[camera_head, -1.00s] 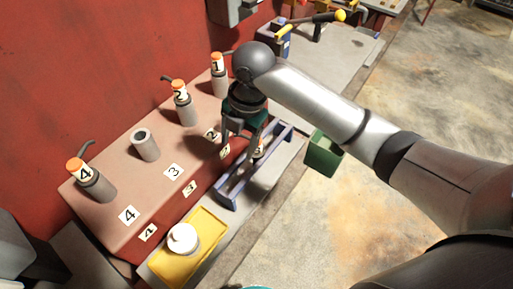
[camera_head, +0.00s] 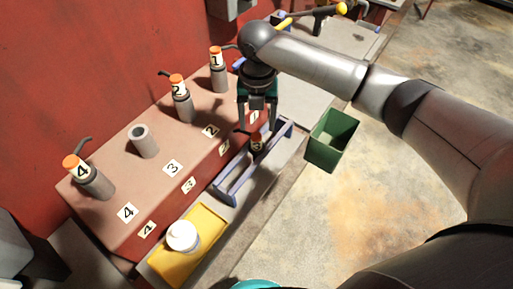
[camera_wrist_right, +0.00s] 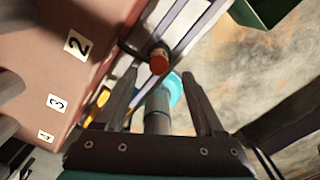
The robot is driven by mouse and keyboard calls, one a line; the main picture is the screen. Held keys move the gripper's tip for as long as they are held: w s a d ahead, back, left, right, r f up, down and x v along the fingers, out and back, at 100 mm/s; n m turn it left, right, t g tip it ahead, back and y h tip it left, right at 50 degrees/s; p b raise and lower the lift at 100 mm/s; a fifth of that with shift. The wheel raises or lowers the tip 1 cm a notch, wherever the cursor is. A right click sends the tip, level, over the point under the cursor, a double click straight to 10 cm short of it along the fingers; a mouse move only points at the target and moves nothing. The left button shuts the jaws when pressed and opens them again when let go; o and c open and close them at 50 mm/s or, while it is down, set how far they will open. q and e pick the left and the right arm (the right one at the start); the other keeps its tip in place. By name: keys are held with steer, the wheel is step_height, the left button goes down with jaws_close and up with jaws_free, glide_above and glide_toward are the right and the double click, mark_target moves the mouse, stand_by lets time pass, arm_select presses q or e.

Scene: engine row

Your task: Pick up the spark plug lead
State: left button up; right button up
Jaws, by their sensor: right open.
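The loose spark plug lead, with an orange cap (camera_head: 257,137), is in the blue rack beside the engine block. Its orange end also shows in the right wrist view (camera_wrist_right: 160,60), beyond the fingertips. My right gripper (camera_head: 258,126) is open and points down just above the lead, with nothing between its fingers. In the wrist view the lead's cap lies roughly in line with the gap between the fingers (camera_wrist_right: 158,80). Most of the lead's body is hidden. My left gripper is not in view.
Leads with orange caps sit on posts 1 (camera_head: 218,70), 2 (camera_head: 180,98) and 4 (camera_head: 88,177); post 3 (camera_head: 143,141) is bare. The blue rack's rail (camera_head: 262,160) is close to the gripper. A green bin (camera_head: 332,140) and a yellow tray (camera_head: 168,270) stand nearby.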

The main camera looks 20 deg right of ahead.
mark_target(257, 136)
steer(key=shift+a+f, duration=0.1)
steer(key=shift+f, duration=3.1)
jaws_close()
